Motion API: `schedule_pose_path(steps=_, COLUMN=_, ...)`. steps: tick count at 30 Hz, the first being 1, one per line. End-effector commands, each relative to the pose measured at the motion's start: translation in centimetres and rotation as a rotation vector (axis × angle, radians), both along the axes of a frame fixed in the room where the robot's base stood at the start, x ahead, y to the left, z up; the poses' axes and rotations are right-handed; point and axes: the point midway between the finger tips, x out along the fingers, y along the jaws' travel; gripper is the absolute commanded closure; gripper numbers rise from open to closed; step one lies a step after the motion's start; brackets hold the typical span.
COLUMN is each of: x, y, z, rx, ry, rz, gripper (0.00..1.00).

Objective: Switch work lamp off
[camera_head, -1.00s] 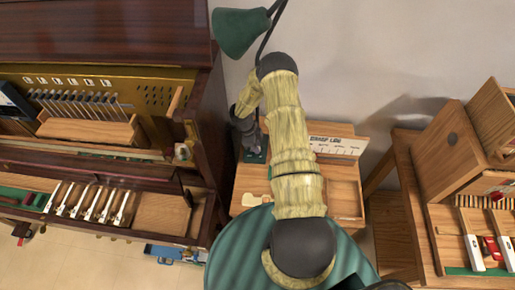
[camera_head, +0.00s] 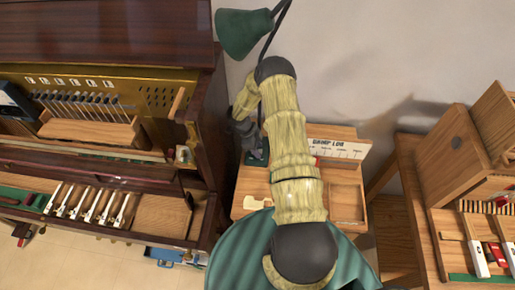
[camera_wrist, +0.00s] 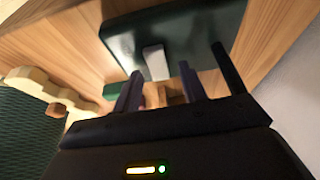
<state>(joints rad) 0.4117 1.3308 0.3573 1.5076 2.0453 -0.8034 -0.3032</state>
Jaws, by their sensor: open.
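The work lamp has a green shade (camera_head: 243,32) at the top of the head view, on a thin dark stem. Its dark green base (camera_wrist: 185,35) fills the upper middle of the wrist view, with a pale rocker switch (camera_wrist: 156,62) on it. My gripper (camera_wrist: 160,88) is open and empty, its fingertips pointing at the base just short of the switch in the picture. Whether a finger touches the switch cannot be told. In the head view my gripper (camera_head: 248,137) is down beside the lamp stem, partly hidden by my arm.
The lamp stands on a wooden bench (camera_head: 347,200) with a printed card (camera_head: 340,148) at its back. The opened piano (camera_head: 110,45) is close on the left. A wooden workstand (camera_head: 425,215) with key parts is on the right. The wall is behind.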

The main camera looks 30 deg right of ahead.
Motion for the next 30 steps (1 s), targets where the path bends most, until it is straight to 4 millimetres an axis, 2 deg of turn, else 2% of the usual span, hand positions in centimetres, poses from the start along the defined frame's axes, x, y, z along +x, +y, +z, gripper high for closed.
schedule_pose_path(steps=8, x=0.1, y=-0.1, z=2.8, rx=0.000, ry=-0.003, rz=-0.001, gripper=0.58)
schedule_pose_path(steps=18, x=0.1, y=-0.1, z=8.4, rx=-0.001, ry=-0.003, rz=0.000, gripper=0.58)
schedule_pose_path(steps=22, x=0.0, y=0.0, z=9.5, rx=0.000, ry=0.000, rz=-0.001, gripper=0.58)
schedule_pose_path(steps=30, x=0.0, y=0.0, z=9.8, rx=0.001, ry=0.001, rz=0.000, gripper=0.58)
